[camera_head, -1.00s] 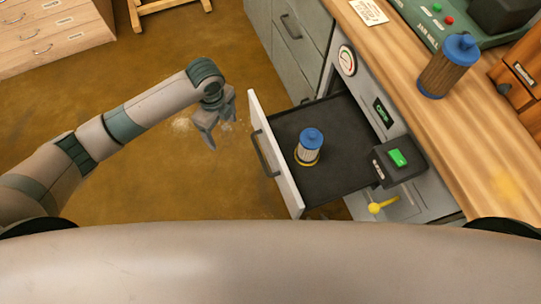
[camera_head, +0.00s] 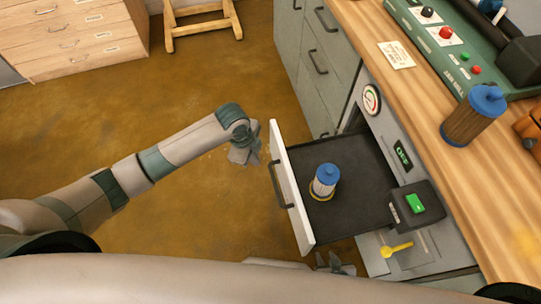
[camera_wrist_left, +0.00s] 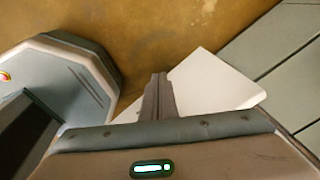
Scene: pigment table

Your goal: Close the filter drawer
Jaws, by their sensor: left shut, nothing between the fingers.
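The filter drawer (camera_head: 355,160) is pulled out of the grey cabinet, showing its dark inside. Its white front panel (camera_head: 295,195) carries a dark bar handle (camera_head: 277,187). A filter with a blue cap (camera_head: 325,180) stands upright in the drawer. My left gripper (camera_head: 243,157) is shut and empty, left of the drawer front and apart from it. In the left wrist view its shut fingers (camera_wrist_left: 158,98) show in front of a white panel (camera_wrist_left: 210,85). My right gripper (camera_head: 336,265) shows partly at the bottom, below the drawer; its jaws are not clear.
A control box with a green button (camera_head: 415,204) is beside the drawer, above a yellow lever (camera_head: 396,249). A larger blue-capped filter (camera_head: 472,118) and a green machine (camera_head: 450,50) stand on the wooden worktop (camera_head: 415,85).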

